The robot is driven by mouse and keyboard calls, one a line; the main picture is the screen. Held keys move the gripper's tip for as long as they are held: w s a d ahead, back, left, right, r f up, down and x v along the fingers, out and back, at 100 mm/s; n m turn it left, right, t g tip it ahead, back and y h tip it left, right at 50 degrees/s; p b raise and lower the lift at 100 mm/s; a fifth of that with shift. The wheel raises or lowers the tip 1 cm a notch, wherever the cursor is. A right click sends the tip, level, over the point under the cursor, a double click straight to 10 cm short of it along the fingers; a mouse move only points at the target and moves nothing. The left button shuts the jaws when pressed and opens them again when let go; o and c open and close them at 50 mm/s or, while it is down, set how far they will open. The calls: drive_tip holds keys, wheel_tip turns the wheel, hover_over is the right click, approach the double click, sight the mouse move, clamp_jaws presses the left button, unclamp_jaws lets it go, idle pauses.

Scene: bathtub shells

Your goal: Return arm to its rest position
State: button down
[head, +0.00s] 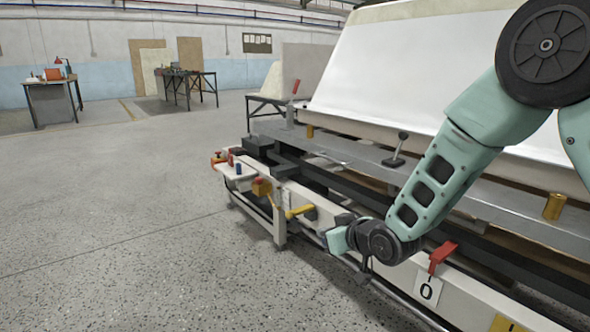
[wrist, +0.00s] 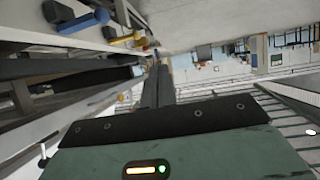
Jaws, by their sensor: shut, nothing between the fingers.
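My gripper (wrist: 159,72) shows in the wrist view as two dark fingers side by side, closed together with nothing between them. In the head view my green arm reaches down from the upper right, bent, with its dark wrist low in front of the pale workbench frame (head: 480,290). The fingers are hard to make out there. The wrist hangs close to the frame's front side, left of a red lever (head: 441,256); I cannot tell whether anything touches.
A large white tub shell (head: 400,75) rests on the bench behind the arm. A brass post (head: 554,206) stands at right. The floor (head: 130,240) to the left is clear.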

drive_tip(key=s+d+r+g+h+p, duration=0.2)
drive_tip(key=s+r+g, duration=0.2)
drive_tip(key=s, duration=0.9)
drive_tip(key=s+d+r+n+g+h+p, duration=0.1)
drive_tip(key=s+d+r+g+h, duration=0.15)
drive_tip(key=s, duration=1.05)
drive_tip(key=s+d+r+g+h+p, duration=0.2)
drive_tip(key=s+r+g, duration=0.2)
drive_tip(key=s, duration=0.9)
wheel_tip(320, 180, up, 38)
drive_tip(key=p, duration=3.8)
drive_tip(key=shift+w+a+f, duration=0.15)
drive_tip(key=shift+w+a, duration=0.05)
drive_tip(key=shift+w, duration=0.2)
